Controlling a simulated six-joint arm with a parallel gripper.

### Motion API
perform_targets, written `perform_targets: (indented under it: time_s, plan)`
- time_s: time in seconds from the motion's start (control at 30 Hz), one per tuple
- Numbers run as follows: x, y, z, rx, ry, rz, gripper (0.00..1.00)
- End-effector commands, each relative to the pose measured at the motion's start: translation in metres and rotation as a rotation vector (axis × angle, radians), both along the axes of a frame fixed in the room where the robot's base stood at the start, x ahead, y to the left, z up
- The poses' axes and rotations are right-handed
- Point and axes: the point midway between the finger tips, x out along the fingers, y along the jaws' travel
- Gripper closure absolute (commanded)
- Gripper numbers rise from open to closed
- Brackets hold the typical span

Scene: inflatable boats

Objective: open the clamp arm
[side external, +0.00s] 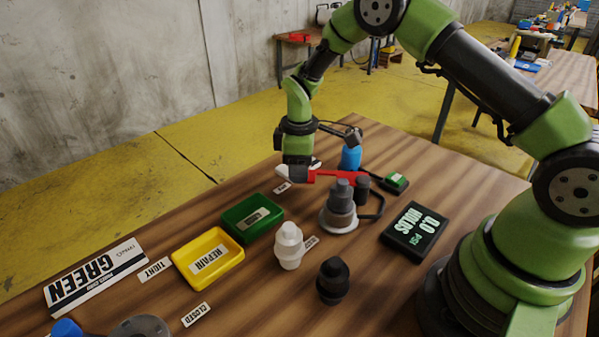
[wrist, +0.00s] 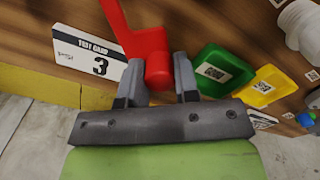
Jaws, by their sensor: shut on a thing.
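The red clamp arm (side external: 340,176) lies roughly level above the table, just behind a dark grey stepped valve (side external: 341,203) on a pale round base. In the wrist view the red arm (wrist: 145,40) runs down to a rounded red end. My gripper (side external: 299,173) is at the left end of the red arm. In the wrist view my gripper (wrist: 158,78) has one finger on each side of that rounded end and is shut on it. The clamp's pivot is hidden or too small to tell.
A display box (side external: 414,229) stands right of the valve. A blue cylinder (side external: 350,157) is behind the arm. A green tray (side external: 252,217), a yellow tray (side external: 208,260), a white valve (side external: 289,246) and a black valve (side external: 333,281) are nearer. A test card (wrist: 88,53) lies beside my gripper.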

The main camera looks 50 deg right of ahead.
Motion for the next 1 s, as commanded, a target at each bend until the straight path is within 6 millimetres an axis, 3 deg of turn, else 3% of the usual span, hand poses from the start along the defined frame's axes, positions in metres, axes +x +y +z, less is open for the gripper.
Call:
perform_targets:
  time_s: [0.4,1.0]
  plan:
    - [0.010,-0.016,0.001,-0.002,-0.001,-0.133,1.00]
    - [0.012,-0.020,0.001,-0.003,-0.004,-0.166,1.00]
